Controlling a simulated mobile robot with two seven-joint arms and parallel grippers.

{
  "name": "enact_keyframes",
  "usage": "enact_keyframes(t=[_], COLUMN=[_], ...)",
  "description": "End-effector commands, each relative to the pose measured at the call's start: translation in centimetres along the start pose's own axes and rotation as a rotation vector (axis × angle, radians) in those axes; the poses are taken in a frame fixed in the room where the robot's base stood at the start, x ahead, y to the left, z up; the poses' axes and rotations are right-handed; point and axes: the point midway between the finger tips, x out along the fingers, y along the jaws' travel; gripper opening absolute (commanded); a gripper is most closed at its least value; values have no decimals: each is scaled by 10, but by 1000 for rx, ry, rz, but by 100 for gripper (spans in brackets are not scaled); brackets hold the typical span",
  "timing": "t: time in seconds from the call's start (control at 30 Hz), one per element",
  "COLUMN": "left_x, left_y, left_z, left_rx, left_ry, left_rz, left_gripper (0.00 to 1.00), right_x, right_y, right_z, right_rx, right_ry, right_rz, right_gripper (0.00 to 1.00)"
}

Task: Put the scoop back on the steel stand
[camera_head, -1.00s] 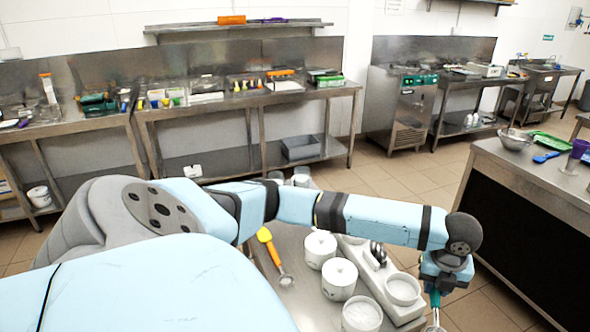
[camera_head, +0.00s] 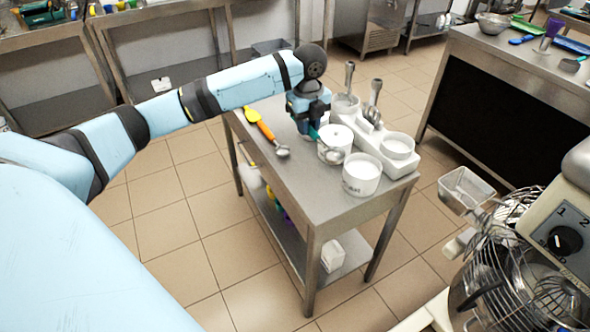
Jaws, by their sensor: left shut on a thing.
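My left gripper (camera_head: 314,126) is over the back middle of the small steel stand (camera_head: 290,198), a table with a lower shelf. It is shut on a scoop with a green handle. The scoop's metal end (camera_head: 336,157) shows just below the fingers, in front of a white pot (camera_head: 330,142). I cannot tell whether the scoop touches the pot or the stand top. Most of its handle is hidden by the gripper. A second scoop with a yellow-orange handle (camera_head: 264,128) lies on the stand, left of my gripper. My right gripper is out of view.
Another white pot (camera_head: 361,176) and a white holder (camera_head: 410,166) with metal tools stand on the right of the stand. A mixer (camera_head: 556,240) with wire guard is at the lower right. A dark-fronted counter (camera_head: 500,110) stands behind right. The stand's front left is bare.

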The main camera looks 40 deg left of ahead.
Motion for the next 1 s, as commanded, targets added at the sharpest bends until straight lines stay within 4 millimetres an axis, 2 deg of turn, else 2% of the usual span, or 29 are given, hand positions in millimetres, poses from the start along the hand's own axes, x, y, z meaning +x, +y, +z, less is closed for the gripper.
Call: enact_keyframes(t=[0.3,0.5,0.6,0.83,1.0], left_x=[83,130,143,160,186], left_y=[2,3,3,3,4], left_z=[-1,-1,-1,-2,-1], left_rx=[0,1,0,0,1], left_ry=[2,1,0,1,0], left_rz=[6,4,2,3,3], left_gripper=[0,0,0,0,0], right_x=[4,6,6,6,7], right_y=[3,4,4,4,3], right_z=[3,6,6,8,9], right_rx=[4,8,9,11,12], right_ry=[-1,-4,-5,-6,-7], right_rz=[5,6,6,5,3], right_gripper=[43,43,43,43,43])
